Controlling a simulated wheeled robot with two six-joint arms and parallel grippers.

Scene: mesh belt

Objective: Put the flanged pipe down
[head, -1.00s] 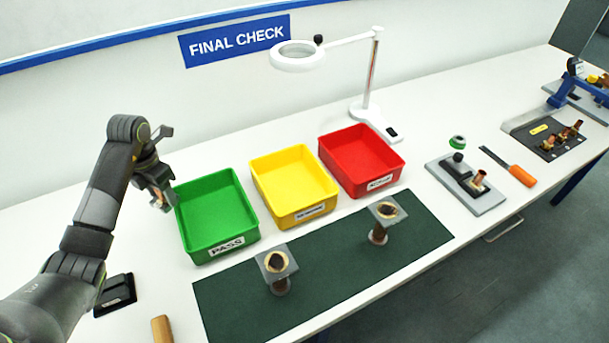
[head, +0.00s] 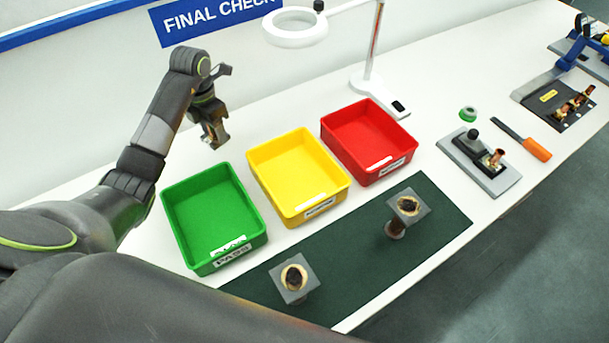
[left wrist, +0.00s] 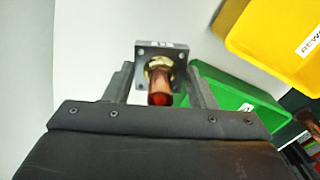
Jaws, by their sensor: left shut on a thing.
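My left gripper (head: 215,138) is in the air behind the green and yellow trays, near the wall. In the left wrist view, the flanged pipe (left wrist: 159,85), a short copper tube with a square grey flange, sits between the fingers of the gripper (left wrist: 158,88), which is shut on it. In the head view the gripper mostly hides this pipe. Two more flanged pipes stand on the dark green mat (head: 345,265), flange up: one nearer (head: 294,279) and one further right (head: 408,206). My right gripper is not in view.
A green PASS tray (head: 181,232), a yellow tray (head: 267,200) and a red tray (head: 342,165) stand in a row. A white magnifier lamp (head: 367,75) rises behind them. A grey fixture (head: 480,170) and an orange-handled tool (head: 535,149) lie right.

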